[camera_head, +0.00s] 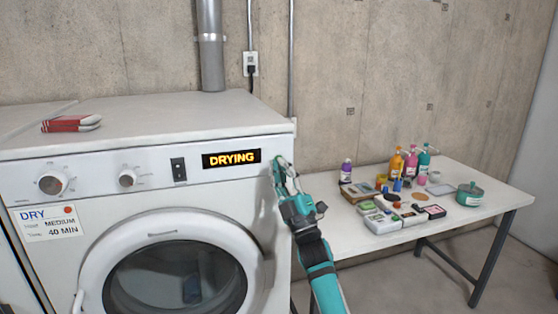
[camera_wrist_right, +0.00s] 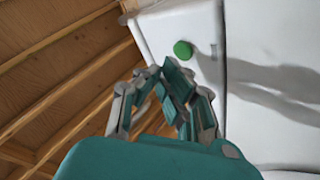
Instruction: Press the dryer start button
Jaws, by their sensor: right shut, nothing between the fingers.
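The white dryer (camera_head: 140,206) stands at the left in the head view. Its lit display (camera_head: 231,159) reads DRYING in orange. The green round start button (camera_wrist_right: 183,50) shows on the white front in the right wrist view, just beyond my fingertips. My right gripper (camera_head: 279,167) is at the right end of the dryer's control panel, and its closed, empty fingers also show in the right wrist view (camera_wrist_right: 160,72). They look very near the button; I cannot tell whether they touch it. In the head view the gripper mostly covers the button. My left gripper is out of view.
Two knobs (camera_head: 127,178) and a black switch (camera_head: 179,169) sit left of the display. A round door (camera_head: 180,275) is below. A red and white folded item (camera_head: 71,123) lies on top. A white table (camera_head: 468,231) with bottles and small boxes stands at the right.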

